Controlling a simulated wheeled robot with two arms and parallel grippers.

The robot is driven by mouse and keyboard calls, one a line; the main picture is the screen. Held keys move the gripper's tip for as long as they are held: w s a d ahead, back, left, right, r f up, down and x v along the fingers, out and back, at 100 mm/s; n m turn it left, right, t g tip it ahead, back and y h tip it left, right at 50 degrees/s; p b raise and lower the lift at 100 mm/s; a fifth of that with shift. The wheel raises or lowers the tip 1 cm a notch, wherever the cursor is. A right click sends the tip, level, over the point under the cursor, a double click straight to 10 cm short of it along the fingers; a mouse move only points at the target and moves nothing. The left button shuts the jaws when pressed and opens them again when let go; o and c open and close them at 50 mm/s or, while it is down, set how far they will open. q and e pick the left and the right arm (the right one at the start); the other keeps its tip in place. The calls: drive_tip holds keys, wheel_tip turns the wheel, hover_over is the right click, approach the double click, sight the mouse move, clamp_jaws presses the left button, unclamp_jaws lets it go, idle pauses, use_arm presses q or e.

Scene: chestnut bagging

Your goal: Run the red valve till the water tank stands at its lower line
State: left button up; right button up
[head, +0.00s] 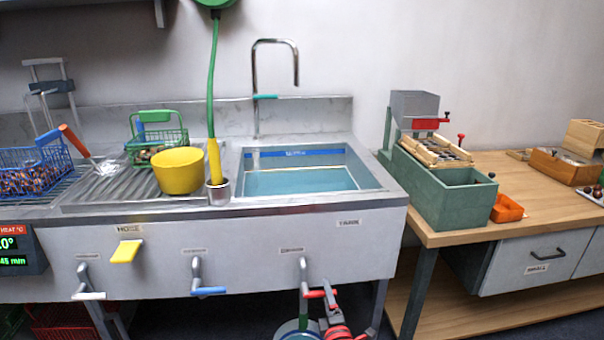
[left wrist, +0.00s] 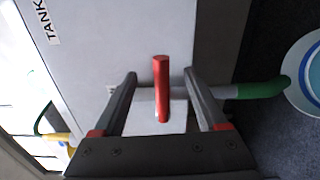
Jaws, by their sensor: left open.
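The water tank (head: 365,176) is the steel sink basin in the head view, holding blue-green water (head: 300,182). A blue band with lettering (head: 295,154) runs along its back wall, above the water surface. I cannot make out a separate lower line. The red valve handle (head: 315,294) sits on the drain pipe under the tank. In the left wrist view the red handle (left wrist: 161,90) stands between the two fingers of my left gripper (left wrist: 160,76), with gaps on both sides. The left gripper (head: 332,300) is open. My right gripper is not in view.
A bucket (left wrist: 302,75) stands on the floor by a green hose end (left wrist: 262,87). Blue (head: 208,291) and white (head: 88,296) valve handles are further left, with a yellow lever (head: 126,251) above. A yellow bowl (head: 180,171) sits on the drainboard.

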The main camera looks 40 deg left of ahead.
use_arm(q)
drive_tip(key=v, duration=0.9)
idle(0.5)
